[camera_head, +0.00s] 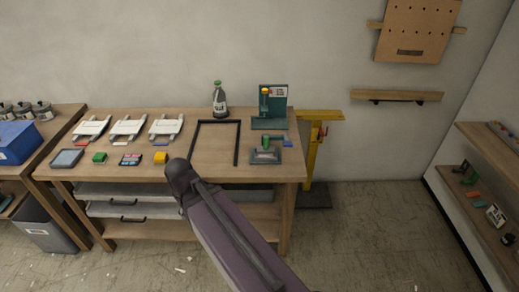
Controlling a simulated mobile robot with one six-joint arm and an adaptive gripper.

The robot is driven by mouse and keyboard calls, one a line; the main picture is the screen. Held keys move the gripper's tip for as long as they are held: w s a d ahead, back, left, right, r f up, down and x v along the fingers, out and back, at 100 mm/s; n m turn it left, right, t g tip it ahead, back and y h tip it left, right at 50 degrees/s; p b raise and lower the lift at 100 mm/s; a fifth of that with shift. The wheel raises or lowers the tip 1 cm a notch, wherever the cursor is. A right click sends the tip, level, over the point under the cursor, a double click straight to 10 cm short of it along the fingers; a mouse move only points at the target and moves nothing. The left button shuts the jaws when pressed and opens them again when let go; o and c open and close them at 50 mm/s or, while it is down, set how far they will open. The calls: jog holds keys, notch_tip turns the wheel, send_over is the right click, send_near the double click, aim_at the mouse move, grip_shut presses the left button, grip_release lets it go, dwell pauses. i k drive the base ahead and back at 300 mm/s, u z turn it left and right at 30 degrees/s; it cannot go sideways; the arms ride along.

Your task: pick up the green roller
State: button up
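A small green upright piece (266,143), which looks like the green roller, stands on a dark pad or tray (257,158) at the right part of the wooden workbench (215,157). It is too small to make out its details. My arm reaches up from the bottom of the picture to the bench's front edge, left of the dark pad. My gripper does not show.
A black frame (237,144) lies mid-bench. A bottle (219,101) and a teal stand (275,112) are behind. A yellow trestle (312,155) stands right of the bench; shelves (490,146) are at far right. Open floor lies between.

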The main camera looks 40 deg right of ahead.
aim_at(265, 148)
jog(key=u, duration=0.2)
jog(key=k, duration=1)
jog(key=z, duration=1.3)
jog(key=i, duration=1)
jog(key=z, duration=0.05)
